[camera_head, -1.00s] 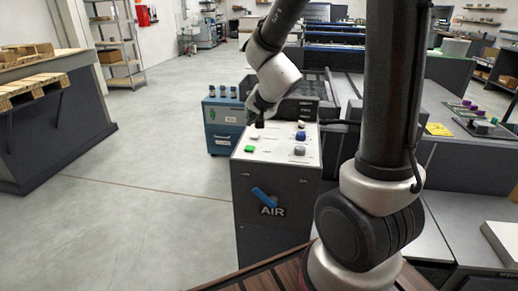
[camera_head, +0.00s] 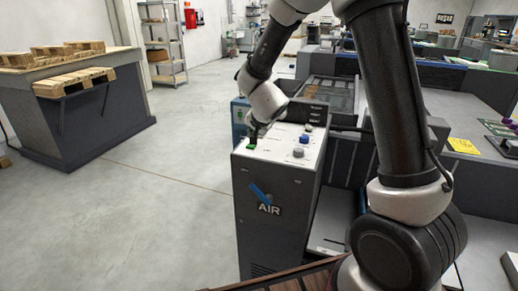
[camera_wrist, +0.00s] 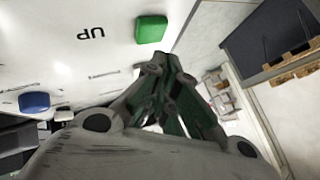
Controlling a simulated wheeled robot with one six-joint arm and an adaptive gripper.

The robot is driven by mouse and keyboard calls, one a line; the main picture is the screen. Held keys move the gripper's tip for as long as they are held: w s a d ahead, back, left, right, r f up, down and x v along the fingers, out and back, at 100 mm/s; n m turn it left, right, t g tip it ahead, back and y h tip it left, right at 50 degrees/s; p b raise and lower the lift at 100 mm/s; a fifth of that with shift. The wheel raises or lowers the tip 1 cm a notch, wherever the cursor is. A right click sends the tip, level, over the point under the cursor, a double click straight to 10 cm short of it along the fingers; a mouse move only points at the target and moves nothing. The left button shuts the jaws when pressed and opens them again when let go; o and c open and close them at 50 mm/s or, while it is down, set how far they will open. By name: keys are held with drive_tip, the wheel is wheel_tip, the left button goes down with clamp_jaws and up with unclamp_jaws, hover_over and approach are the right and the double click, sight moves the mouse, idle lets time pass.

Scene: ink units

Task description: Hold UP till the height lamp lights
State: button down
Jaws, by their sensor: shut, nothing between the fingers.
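The white top panel (camera_head: 277,152) of the grey AIR cabinet carries a green button (camera_head: 251,147) at its left edge. My gripper (camera_head: 253,137) is shut and empty, with its tips right at the green button in the head view. In the wrist view the green button (camera_wrist: 151,29) lies just beyond the shut fingertips (camera_wrist: 168,66). I cannot tell whether they touch it. The word UP (camera_wrist: 91,33) is printed on the panel beside the button. A height lamp cannot be made out.
A blue button (camera_head: 303,139) and a grey-blue knob (camera_head: 299,152) stand on the panel's right side. A blue cabinet (camera_head: 238,116) is behind. A bench with pallets (camera_head: 76,82) stands at the left. The floor between is clear.

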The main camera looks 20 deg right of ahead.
drive_tip(key=shift+f, duration=0.35)
drive_tip(key=shift+f, duration=0.1)
idle(1.2)
drive_tip(key=shift+f, duration=0.3)
drive_tip(key=shift+f, duration=0.45)
idle(1.3)
drive_tip(key=shift+r, duration=0.1)
idle(3.4)
drive_tip(key=shift+r, duration=0.8)
